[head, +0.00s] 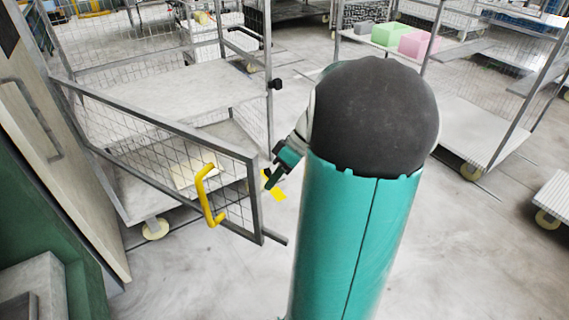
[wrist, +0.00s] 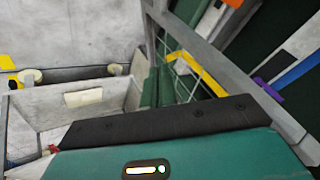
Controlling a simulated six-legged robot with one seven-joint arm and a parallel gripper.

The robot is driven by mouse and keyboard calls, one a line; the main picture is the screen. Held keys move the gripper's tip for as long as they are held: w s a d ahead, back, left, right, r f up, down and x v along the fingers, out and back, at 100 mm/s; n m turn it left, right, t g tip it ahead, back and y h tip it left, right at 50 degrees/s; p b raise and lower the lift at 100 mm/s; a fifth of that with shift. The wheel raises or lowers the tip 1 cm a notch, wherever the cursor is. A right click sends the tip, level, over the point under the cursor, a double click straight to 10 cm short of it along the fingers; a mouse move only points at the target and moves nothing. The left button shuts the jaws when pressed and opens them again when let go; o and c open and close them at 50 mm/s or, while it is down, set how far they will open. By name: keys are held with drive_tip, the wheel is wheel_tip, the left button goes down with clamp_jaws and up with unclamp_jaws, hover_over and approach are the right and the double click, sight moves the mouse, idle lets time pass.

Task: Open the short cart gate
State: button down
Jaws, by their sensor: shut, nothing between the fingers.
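The short cart gate (head: 150,128) is a grey frame with wire mesh and a yellow handle (head: 207,195). In the head view it runs from the cart's left post to a free end near the middle. It stands at an angle, swung out from the cart (head: 185,85), with its free end apart from the right post. My gripper (head: 270,181) is shut and empty, close to the right of the gate's free end. In the wrist view the fingers (wrist: 157,88) are beside the gate's mesh and the yellow handle (wrist: 198,70). Whether they touch the gate I cannot tell.
A second mesh cart (head: 480,130) with green (head: 390,34) and pink (head: 415,44) foam blocks stands at the back right. A tan panel (head: 60,150) and a dark green structure (head: 65,235) border the left. The floor in front is clear.

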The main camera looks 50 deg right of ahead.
drive_tip(key=shift+s+a+r, duration=0.1)
drive_tip(key=shift+s+a, duration=0.1)
drive_tip(key=shift+a, duration=0.75)
drive_tip(key=shift+s+a+r, duration=0.1)
drive_tip(key=shift+s+a, duration=0.1)
drive_tip(key=shift+a, duration=0.75)
